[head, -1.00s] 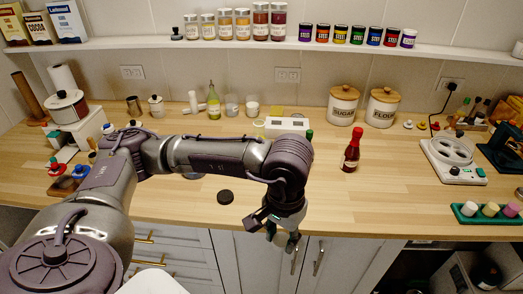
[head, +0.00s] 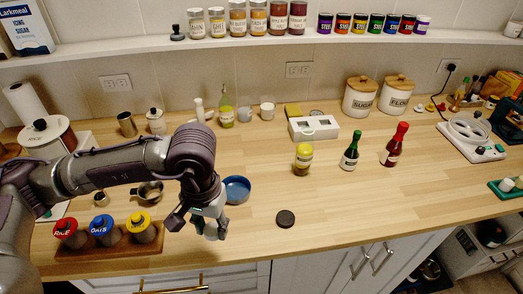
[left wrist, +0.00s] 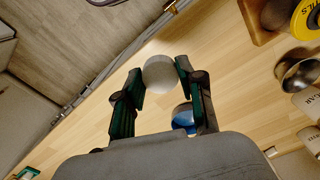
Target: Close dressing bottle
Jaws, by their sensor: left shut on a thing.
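My left gripper (head: 212,226) is above the front of the counter, left of a dark round disc (head: 285,218). In the left wrist view, its fingers (left wrist: 160,78) are closed on a pale grey-white round thing (left wrist: 158,73), perhaps a cap. Three bottles stand upright to the right: a yellow one (head: 303,160), a dark green one (head: 350,152) and a red one (head: 396,146). A yellow-green bottle (head: 227,112) stands at the back. I cannot read which is the dressing bottle. My right gripper is not in view.
A blue bowl (head: 237,189) is just behind my left gripper. A wooden rack (head: 110,254) with red, blue and yellow lidded jars is to its left, with a metal pan (head: 149,192) behind. The front right of the counter (head: 350,205) is clear.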

